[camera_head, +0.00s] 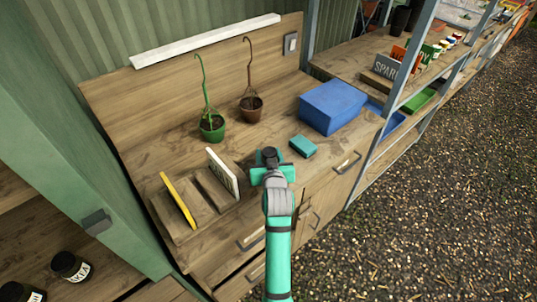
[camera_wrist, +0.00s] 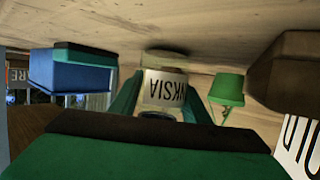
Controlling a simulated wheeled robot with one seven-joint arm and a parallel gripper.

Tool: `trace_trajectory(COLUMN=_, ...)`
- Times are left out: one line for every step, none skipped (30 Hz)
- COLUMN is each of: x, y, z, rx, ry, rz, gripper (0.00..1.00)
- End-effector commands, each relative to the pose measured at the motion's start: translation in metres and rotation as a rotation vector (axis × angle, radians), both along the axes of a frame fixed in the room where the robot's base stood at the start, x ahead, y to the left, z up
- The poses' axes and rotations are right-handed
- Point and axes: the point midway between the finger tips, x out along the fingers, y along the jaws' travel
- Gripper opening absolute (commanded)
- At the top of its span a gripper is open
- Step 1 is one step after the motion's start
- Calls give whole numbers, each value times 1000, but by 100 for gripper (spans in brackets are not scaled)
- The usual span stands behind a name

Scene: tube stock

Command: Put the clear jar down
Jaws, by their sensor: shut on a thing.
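My gripper (camera_wrist: 164,92) is shut on the clear jar (camera_wrist: 165,88), with a teal finger on each side of it. The jar bears a pale label with dark letters, upside down in the wrist view, ending in "NKSIA". One end of the jar is close to the wooden worktop (camera_wrist: 240,35); I cannot tell whether they touch.
A small teal block (camera_head: 302,146) and a blue box (camera_head: 330,108) stand to the right. A green pot (camera_head: 212,127) and a brown pot (camera_head: 251,108) with hooked stems stand behind. A white panel (camera_head: 222,172) and a yellow panel (camera_head: 179,200) stand upright at the left.

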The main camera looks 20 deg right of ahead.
Motion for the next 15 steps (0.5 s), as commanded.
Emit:
trace_trajectory(x=0, y=0, z=-1, rx=0, ry=0, rz=0, gripper=11)
trace_trajectory(x=0, y=0, z=-2, rx=0, ry=0, rz=0, gripper=11)
trace_trajectory(x=0, y=0, z=-3, rx=0, ry=2, rz=0, gripper=45)
trace_trajectory(x=0, y=0, z=-3, rx=0, ry=1, rz=0, gripper=52)
trace_trajectory(x=0, y=0, z=-3, rx=0, ry=1, rz=0, gripper=59)
trace_trajectory(x=0, y=0, z=-3, rx=0, ry=1, rz=0, gripper=61)
trace_trajectory(x=0, y=0, z=-3, rx=0, ry=1, rz=0, gripper=61)
trace_trajectory(x=0, y=0, z=-3, rx=0, ry=1, rz=0, gripper=61)
trace_trajectory(x=0, y=0, z=-3, rx=0, ry=1, rz=0, gripper=61)
trace_trajectory(x=0, y=0, z=-2, rx=0, ry=1, rz=0, gripper=61)
trace_trajectory(x=0, y=0, z=-2, rx=0, ry=1, rz=0, gripper=61)
trace_trajectory(x=0, y=0, z=-2, rx=0, ry=1, rz=0, gripper=61)
trace_trajectory(x=0, y=0, z=-2, rx=0, ry=1, rz=0, gripper=61)
trace_trajectory(x=0, y=0, z=-2, rx=0, ry=0, rz=0, gripper=61)
trace_trajectory(x=0, y=0, z=-1, rx=0, ry=0, rz=0, gripper=61)
